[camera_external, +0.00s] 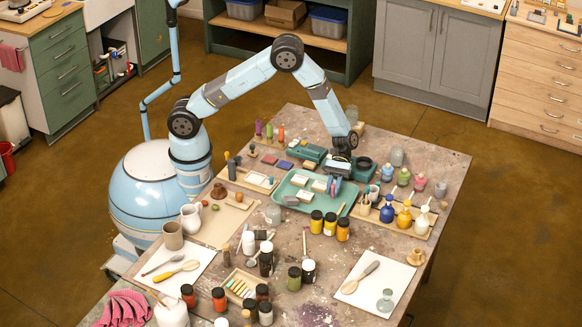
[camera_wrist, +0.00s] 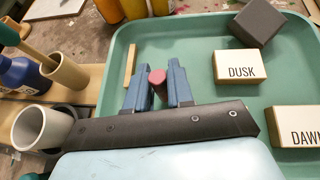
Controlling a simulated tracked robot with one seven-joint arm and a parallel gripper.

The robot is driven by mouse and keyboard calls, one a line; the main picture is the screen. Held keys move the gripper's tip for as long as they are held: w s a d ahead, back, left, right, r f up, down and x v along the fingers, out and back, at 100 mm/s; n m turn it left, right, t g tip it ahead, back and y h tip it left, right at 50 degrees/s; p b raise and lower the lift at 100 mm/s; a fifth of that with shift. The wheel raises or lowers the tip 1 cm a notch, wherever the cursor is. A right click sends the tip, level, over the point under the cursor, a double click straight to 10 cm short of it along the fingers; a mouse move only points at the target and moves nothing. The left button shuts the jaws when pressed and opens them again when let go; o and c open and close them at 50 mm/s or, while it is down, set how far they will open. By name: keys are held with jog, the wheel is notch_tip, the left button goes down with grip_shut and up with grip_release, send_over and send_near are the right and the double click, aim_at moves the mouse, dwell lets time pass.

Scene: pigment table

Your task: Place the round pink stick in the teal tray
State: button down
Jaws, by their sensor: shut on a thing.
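The teal tray (camera_external: 287,188) lies on the table below my gripper, and it fills much of the wrist view (camera_wrist: 205,35). My gripper (camera_external: 334,187) points down over the right part of the tray. In the wrist view its two blue fingers (camera_wrist: 158,88) are shut on the round pink stick (camera_wrist: 157,77), whose round end shows between them. The stick appears within the tray's outline. I cannot tell whether it touches the tray floor.
In the tray are blocks marked DUSK (camera_wrist: 235,67) and DAWN (camera_wrist: 298,125), a dark grey block (camera_wrist: 258,23) and a thin tan stick (camera_wrist: 130,65). A white cup (camera_wrist: 42,128) and blue bottle (camera_wrist: 22,75) stand left of the tray. Yellow jars (camera_external: 330,224) stand along its front.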

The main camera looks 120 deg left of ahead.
jog(key=shift+f, duration=0.4)
jog(key=shift+f, duration=0.1)
jog(key=c, duration=1)
grip_release()
